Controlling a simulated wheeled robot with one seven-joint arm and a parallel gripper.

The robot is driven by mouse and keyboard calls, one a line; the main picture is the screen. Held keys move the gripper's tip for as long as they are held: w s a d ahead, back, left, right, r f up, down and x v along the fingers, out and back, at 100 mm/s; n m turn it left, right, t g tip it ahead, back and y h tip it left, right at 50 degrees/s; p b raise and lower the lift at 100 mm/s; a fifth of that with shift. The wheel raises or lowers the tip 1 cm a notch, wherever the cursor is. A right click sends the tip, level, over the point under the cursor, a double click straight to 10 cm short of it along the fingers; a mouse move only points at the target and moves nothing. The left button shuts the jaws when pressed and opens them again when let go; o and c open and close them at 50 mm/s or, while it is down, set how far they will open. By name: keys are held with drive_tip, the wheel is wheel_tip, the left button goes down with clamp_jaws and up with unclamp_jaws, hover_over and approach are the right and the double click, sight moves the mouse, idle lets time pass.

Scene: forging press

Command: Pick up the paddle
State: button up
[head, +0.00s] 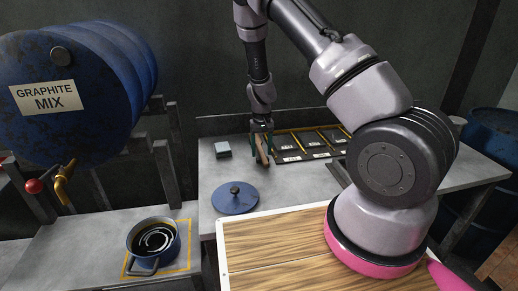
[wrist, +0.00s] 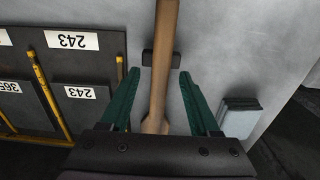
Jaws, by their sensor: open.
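The paddle (wrist: 166,35) shows in the wrist view as a pale wooden shaft running from the top edge down between my gripper's fingers. My gripper (wrist: 160,75) is open, with one green finger on each side of the shaft and gaps between. In the head view my gripper (head: 261,138) points down over the back of the grey table, and the wooden paddle (head: 262,152) shows just below it. The paddle's lower end in the wrist view is hidden behind the gripper body. A small dark block (wrist: 149,58) lies behind the shaft.
A dark rack with labelled plates and yellow bars (head: 310,143) lies right of the gripper. A small grey block (head: 222,149) is to the left. A blue lid (head: 235,200) lies in front. A pot of dark liquid (head: 153,247) stands below the graphite drum (head: 75,90).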

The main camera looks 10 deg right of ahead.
clamp_jaws()
drive_tip(key=shift+r, duration=0.15)
